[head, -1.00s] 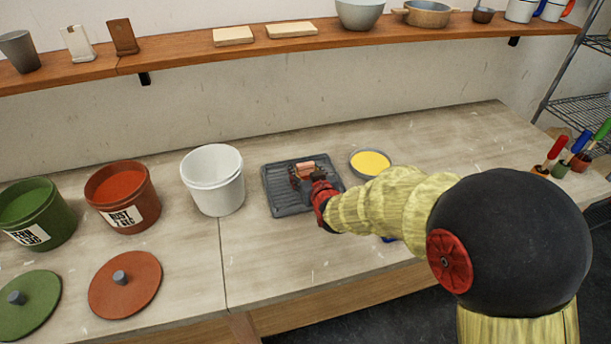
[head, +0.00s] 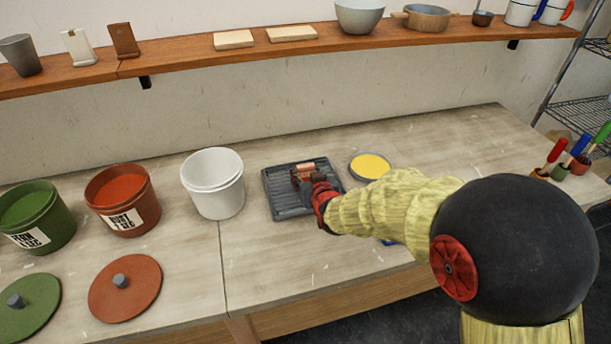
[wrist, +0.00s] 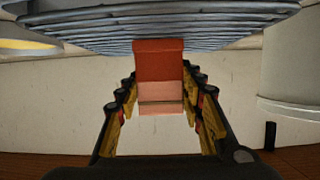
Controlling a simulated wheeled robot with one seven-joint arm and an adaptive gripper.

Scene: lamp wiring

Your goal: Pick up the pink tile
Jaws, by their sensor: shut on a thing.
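The pink tile (wrist: 160,98) is between the fingers of my gripper (wrist: 160,108) in the wrist view. Its one end is rust-red and the other is pale pink, with a thin dark line across the pink part. In the head view the tile (head: 305,167) shows over the dark grey ribbed tray (head: 284,204), at the tip of my gripper (head: 304,179). My gripper is shut on it. The fingers hide part of the tile in the head view, and I cannot tell whether it touches the tray.
A white bucket (head: 215,190) stands left of the tray. Beyond it are a rust bucket (head: 125,205) and a green bucket (head: 40,222), with lids in front. A yellow-filled dish (head: 370,166) sits right of the tray. A shelf (head: 200,62) runs along the wall above.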

